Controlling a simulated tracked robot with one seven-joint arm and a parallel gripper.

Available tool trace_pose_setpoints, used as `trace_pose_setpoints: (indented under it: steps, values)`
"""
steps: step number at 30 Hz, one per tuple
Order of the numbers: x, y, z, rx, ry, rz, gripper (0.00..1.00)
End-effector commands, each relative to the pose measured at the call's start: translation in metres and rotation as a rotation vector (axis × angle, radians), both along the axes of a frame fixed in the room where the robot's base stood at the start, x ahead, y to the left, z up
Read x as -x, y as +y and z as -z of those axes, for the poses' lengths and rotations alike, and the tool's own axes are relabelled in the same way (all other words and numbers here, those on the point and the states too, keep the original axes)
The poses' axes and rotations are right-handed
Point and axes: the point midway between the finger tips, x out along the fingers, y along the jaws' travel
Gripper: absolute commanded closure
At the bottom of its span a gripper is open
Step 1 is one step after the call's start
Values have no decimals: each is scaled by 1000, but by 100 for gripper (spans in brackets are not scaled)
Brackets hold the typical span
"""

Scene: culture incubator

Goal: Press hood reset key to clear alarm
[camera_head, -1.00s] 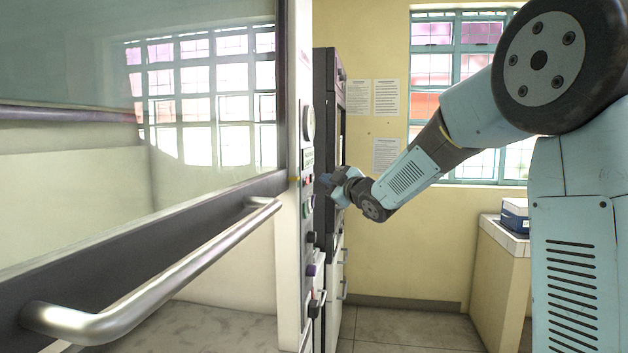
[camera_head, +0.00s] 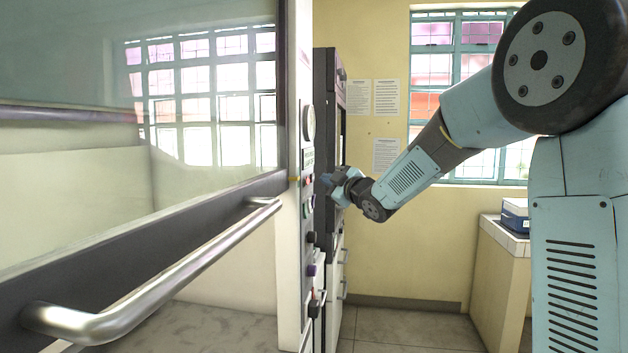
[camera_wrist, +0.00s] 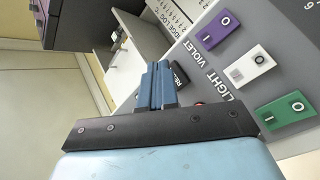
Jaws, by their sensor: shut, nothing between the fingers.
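The hood's control panel (camera_wrist: 218,72) fills the right of the wrist view, and it shows edge-on in the head view (camera_head: 307,150). A dark key or label (camera_wrist: 181,76) with white letters starting "RE" shows right beside my fingertips, partly hidden by them. A bit of something red (camera_wrist: 200,102) shows behind my gripper's body. My gripper (camera_wrist: 157,70) is shut and empty, its blue fingers pointing along the panel's lower part. In the head view my gripper (camera_head: 325,179) is just right of the panel. I cannot tell whether the fingers touch the key.
Beside the fingers are a purple switch (camera_wrist: 215,29), a white switch (camera_wrist: 250,66) and a green switch (camera_wrist: 283,110). The hood's glass sash with a metal handle (camera_head: 170,275) fills the left. A dark cabinet (camera_head: 326,120) stands behind. Floor is free beyond.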

Motion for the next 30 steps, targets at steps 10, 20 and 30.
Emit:
trace_pose_setpoints:
  steps: [10,20,30]
  values:
    - [0,0,0,0,0,0,100]
    - [0,1,0,0,0,0,100]
    - [-1,9,-1,0,1,-1,100]
